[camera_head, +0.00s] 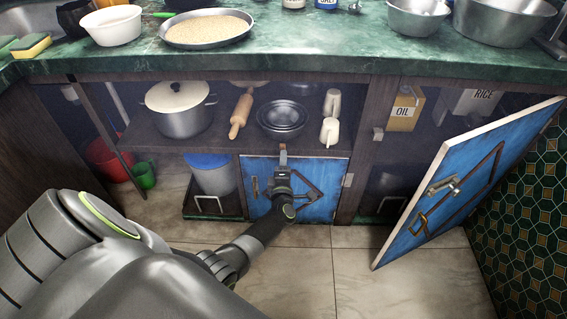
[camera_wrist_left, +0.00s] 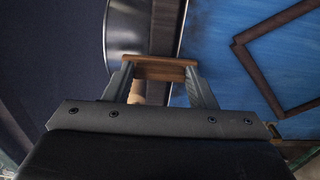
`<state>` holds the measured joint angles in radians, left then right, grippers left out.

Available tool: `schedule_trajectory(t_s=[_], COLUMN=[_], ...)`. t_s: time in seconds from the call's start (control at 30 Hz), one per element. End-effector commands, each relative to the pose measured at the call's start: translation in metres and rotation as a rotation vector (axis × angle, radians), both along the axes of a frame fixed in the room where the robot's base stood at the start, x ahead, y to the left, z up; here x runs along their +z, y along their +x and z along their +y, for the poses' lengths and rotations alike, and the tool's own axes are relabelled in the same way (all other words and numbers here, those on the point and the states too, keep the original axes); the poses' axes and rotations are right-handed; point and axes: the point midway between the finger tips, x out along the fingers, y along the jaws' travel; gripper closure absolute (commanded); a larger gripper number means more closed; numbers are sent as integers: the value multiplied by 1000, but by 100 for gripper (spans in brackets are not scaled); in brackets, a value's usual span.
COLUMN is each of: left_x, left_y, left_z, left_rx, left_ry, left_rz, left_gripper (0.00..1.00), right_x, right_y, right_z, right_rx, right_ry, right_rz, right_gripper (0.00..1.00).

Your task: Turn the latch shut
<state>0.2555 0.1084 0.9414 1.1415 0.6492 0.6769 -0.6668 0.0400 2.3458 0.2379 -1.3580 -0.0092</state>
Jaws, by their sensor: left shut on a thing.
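My left gripper (camera_head: 283,160) reaches down to the top edge of the small blue door (camera_head: 325,172) in the lower middle of the cabinet. In the left wrist view its two fingers (camera_wrist_left: 159,72) are shut on a small brown wooden latch (camera_wrist_left: 160,63). The latch (camera_head: 283,147) shows just above the gripper in the head view, at the shelf edge over the door. The gripper covers part of it, so I cannot tell its exact angle. The small door looks closed. My right gripper is not in view.
A larger blue door (camera_head: 460,180) hangs open at the right. The shelf above holds a lidded pot (camera_head: 182,118), a rolling pin (camera_head: 241,113) and dark bowls (camera_head: 283,118). A white bin with a blue lid (camera_head: 212,175) stands left of the small door. The tiled floor (camera_head: 300,275) is clear.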

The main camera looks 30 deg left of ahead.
Motion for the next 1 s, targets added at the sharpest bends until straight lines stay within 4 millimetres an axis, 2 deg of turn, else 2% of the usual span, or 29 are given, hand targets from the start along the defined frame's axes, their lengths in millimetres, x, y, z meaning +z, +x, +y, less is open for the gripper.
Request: schedule_trajectory(t_s=[0.57,0.6,0.77,1.0], left_x=[0,0,0,0], left_y=[1,1,0,0], left_z=[-1,-1,-1,0], left_rx=[-2,-2,-2,-1], left_ry=[32,32,32,31], left_rz=[20,20,19,19], left_gripper=[72,48,27,27], right_x=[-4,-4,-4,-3], right_y=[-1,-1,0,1], right_z=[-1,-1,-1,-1], right_rx=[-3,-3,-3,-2], right_ry=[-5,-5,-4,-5], right_rz=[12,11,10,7], right_gripper=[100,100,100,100])
